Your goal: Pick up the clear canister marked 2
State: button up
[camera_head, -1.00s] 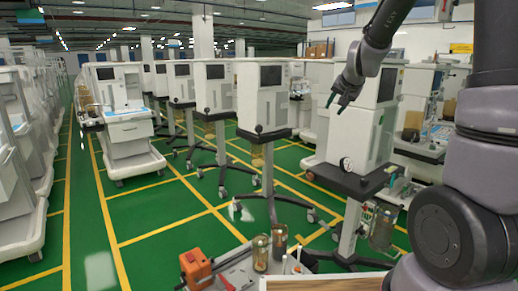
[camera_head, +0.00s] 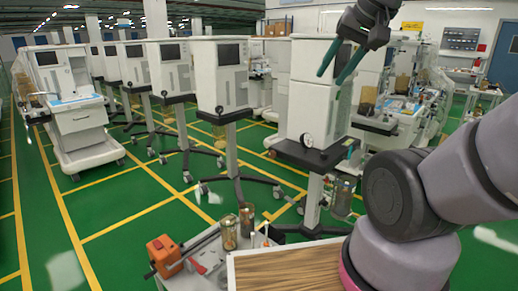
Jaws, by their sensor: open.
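Clear canisters with brownish contents stand close together on a low grey cart at the bottom centre: a front canister (camera_head: 229,233) and a rear canister (camera_head: 247,219). Another clear canister (camera_head: 342,199) hangs beside the stand of the nearest machine. No number is readable on any of them, so I cannot tell which is marked 2. My gripper (camera_head: 332,79) is open and empty, with two dark green fingers pointing down. It shows in front of the nearest white machine, high above and apart from the canisters.
An orange box (camera_head: 163,252) and tools lie on the low cart (camera_head: 205,240). A wooden-topped surface (camera_head: 285,266) is at the bottom centre. The nearest white machine (camera_head: 312,105) has a dark shelf with a gauge (camera_head: 308,140). Green floor is free at left.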

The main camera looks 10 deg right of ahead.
aim_at(344, 195)
jog(key=z, duration=0.9)
